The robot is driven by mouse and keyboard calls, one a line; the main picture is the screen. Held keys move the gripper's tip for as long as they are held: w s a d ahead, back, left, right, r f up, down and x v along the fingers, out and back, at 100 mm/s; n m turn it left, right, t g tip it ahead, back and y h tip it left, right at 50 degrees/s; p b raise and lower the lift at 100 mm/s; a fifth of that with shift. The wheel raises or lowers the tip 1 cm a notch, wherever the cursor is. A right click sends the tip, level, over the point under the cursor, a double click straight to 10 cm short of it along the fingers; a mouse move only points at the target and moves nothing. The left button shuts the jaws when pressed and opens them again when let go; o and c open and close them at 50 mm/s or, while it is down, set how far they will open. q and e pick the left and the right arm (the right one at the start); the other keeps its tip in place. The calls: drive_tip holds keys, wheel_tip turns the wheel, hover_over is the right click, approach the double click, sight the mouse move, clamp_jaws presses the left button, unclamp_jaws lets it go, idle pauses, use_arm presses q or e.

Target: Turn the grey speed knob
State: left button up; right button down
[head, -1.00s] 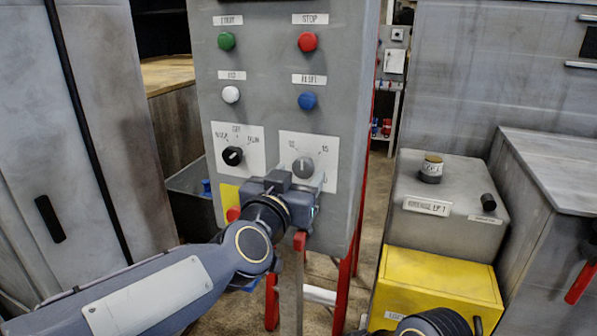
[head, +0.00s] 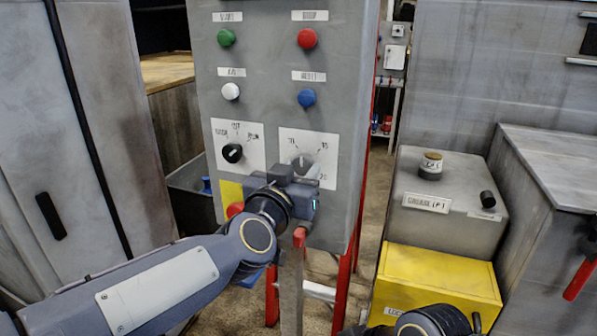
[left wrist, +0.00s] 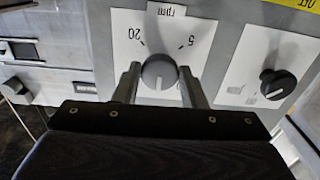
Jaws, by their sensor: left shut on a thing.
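The grey speed knob (head: 301,161) is on a white dial plate (head: 327,145) at the lower right of the grey control panel. In the left wrist view the knob (left wrist: 159,71) shows upside down below the "rpm" label, between the 20 and 5 marks. My left gripper (left wrist: 160,80) is shut on it, one finger on each side. In the head view my left gripper (head: 302,174) comes from below and hides the knob's lower part. The knob's pointer looks roughly upright. My right gripper is out of view.
A black selector knob (head: 232,153) is left of the dial. Green (head: 226,38), red (head: 307,38), white (head: 231,91) and blue (head: 306,98) buttons sit above. A yellow box (head: 440,275) is at right.

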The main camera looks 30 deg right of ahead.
use_arm(q)
drive_tip(key=n, duration=0.5)
drive_tip(key=shift+n, duration=0.4)
drive_tip(key=n+b, duration=0.1)
drive_tip(key=n, duration=0.4)
drive_tip(key=shift+n, duration=0.3)
drive_tip(key=n+b, duration=0.1)
drive_tip(key=n, duration=0.4)
drive_tip(key=shift+s+d, duration=0.1)
drive_tip(key=n+b, duration=0.1)
drive_tip(key=n, duration=0.4)
drive_tip(key=shift+n+b, duration=0.3)
drive_tip(key=o, duration=1)
drive_tip(key=shift+r, duration=0.1)
